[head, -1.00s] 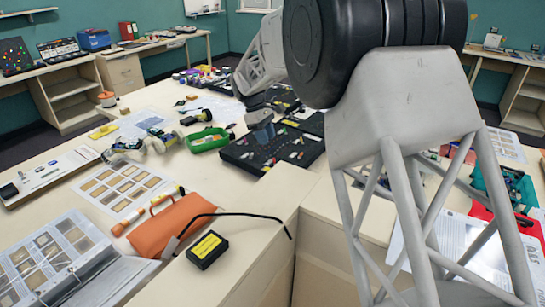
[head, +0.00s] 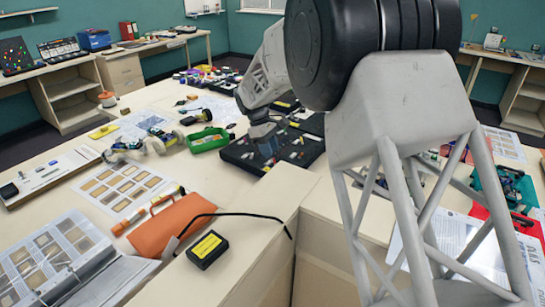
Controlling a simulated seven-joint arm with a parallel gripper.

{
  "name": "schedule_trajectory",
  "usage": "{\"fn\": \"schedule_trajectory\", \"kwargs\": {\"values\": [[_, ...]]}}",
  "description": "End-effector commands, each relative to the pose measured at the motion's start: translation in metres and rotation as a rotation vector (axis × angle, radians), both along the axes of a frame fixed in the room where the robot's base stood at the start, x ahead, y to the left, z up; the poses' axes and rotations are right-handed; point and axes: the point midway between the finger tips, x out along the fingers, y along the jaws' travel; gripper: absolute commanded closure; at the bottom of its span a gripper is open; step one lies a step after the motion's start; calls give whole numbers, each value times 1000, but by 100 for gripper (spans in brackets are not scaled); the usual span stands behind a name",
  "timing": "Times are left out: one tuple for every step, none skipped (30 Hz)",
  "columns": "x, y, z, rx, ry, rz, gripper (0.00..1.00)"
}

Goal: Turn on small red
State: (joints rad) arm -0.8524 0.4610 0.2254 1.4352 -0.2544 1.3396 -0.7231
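My gripper (head: 266,148) points down over the black tray (head: 236,162) in the middle of the table. Its fingers are small and dark here, and I cannot tell whether they are open or shut, or whether they touch anything. The tray holds several small parts, some white and some coloured, partly hidden behind my gripper and arm. I cannot make out for certain which item is the small red one or any switch on it.
A green tray (head: 209,146) stands left of the black tray, with small wheeled models (head: 140,149) farther left. An orange pouch (head: 170,225), a black box with a yellow label (head: 207,249) and an open binder (head: 50,255) lie in front. My arm hides much of the right side.

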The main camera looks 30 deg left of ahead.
Motion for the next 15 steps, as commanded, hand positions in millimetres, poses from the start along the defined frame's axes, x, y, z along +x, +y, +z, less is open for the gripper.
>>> {"fn": "schedule_trajectory", "kwargs": {"values": [[0,-3,-6,-1,1,0,65],[0,-4,-9,-1,1,0,65],[0,-6,-13,-1,1,0,65],[0,-7,-15,0,1,0,65],[0,-8,-18,0,0,0,65],[0,-9,-21,0,1,0,65],[0,-10,-23,-1,1,0,65],[0,-11,-25,-1,1,0,65],[0,-11,-27,-1,1,0,65],[0,-12,-28,-1,1,0,65],[0,-12,-28,-1,1,0,65],[0,-12,-29,0,1,0,65],[0,-12,-29,0,1,0,65],[0,-13,-30,0,0,0,65],[0,-13,-30,0,0,0,65]]}}
